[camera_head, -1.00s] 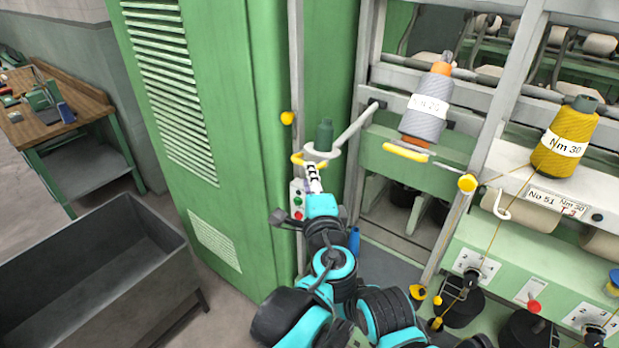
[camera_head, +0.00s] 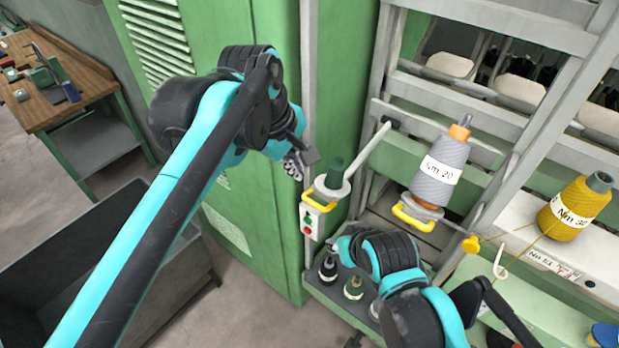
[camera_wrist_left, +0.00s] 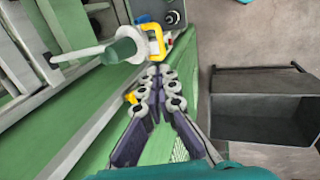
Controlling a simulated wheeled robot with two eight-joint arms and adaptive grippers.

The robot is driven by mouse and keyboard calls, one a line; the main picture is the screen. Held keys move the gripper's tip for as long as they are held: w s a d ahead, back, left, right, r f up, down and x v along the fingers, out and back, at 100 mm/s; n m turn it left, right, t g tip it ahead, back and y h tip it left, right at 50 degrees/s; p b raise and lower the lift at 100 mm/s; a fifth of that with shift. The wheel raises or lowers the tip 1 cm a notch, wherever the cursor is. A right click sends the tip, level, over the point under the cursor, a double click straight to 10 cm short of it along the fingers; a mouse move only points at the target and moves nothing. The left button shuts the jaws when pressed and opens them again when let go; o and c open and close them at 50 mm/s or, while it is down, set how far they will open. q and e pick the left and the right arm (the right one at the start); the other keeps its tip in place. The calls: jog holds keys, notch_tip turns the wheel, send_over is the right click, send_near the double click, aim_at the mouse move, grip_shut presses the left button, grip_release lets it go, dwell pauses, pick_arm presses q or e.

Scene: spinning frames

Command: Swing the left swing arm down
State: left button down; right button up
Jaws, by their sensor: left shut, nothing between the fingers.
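The left swing arm (camera_head: 368,157) is a pale rod running from its pivot on the frame, down and left in the picture, to a round plate. The plate carries a dark green peg (camera_head: 335,173) and a yellow handle (camera_head: 318,205). In the left wrist view the green peg (camera_wrist_left: 124,48) and yellow handle (camera_wrist_left: 155,40) lie just beyond the fingertips. My left gripper (camera_head: 297,164) is shut and empty, left of the handle and seemingly apart from it. It also shows in the left wrist view (camera_wrist_left: 159,70).
A grey cone (camera_head: 437,172) with another yellow handle (camera_head: 412,217) stands right, beside a yellow cone (camera_head: 577,203). A green cabinet (camera_head: 262,35) stands behind my left arm. A button box (camera_head: 312,218) and several bobbins (camera_head: 353,288) sit below the handle.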

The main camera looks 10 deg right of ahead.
aim_at(312, 202)
pick_arm(q)
jog(key=p+x, duration=0.1)
jog(key=x, duration=1.2)
jog(key=shift+f, duration=0.35)
jog(key=shift+s, duration=0.1)
notch_tip(312, 202, down, 10)
jog(key=b, duration=0.6)
jog(key=shift+d+r+t+h+b, duration=0.2)
jog(key=shift+t+h+b, duration=0.2)
